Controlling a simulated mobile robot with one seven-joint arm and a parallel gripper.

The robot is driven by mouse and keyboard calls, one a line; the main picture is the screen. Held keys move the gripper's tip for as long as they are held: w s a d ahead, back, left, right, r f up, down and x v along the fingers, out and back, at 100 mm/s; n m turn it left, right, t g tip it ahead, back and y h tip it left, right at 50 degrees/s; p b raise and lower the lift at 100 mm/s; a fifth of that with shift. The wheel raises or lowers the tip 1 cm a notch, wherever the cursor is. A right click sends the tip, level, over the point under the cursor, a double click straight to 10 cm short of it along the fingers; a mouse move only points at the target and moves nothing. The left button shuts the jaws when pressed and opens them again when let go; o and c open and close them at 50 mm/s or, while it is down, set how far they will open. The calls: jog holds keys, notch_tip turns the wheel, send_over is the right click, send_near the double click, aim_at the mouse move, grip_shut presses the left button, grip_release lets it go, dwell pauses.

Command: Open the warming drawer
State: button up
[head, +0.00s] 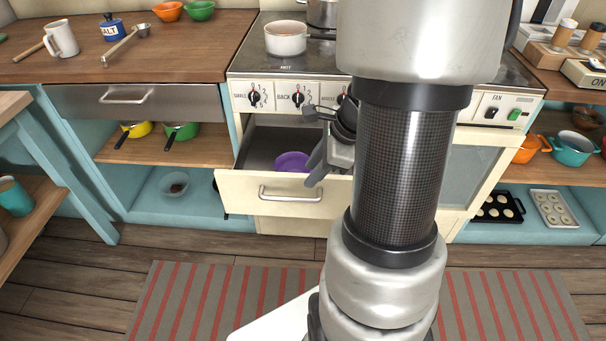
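The warming drawer (243,190) is the cream-fronted drawer low in the stove, with a metal bar handle (290,193) on its front. It is pulled out, and its dark grey inside shows. A purple bowl (292,162) lies in it, partly covered by my gripper. My gripper (316,158) is over the right part of the drawer, behind and above the front panel, apart from the handle. My arm covers much of the gripper and the drawer's right end. The spacing of the fingers is unclear.
The stove's knob panel (275,96) is above the drawer, and a pot (286,38) stands on top. Left are a counter (190,50) and open shelves with pans (181,132). A striped rug (200,300) covers the floor in front.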

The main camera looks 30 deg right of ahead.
jog(key=shift+p+v, duration=0.55)
jog(key=shift+v, duration=1.85)
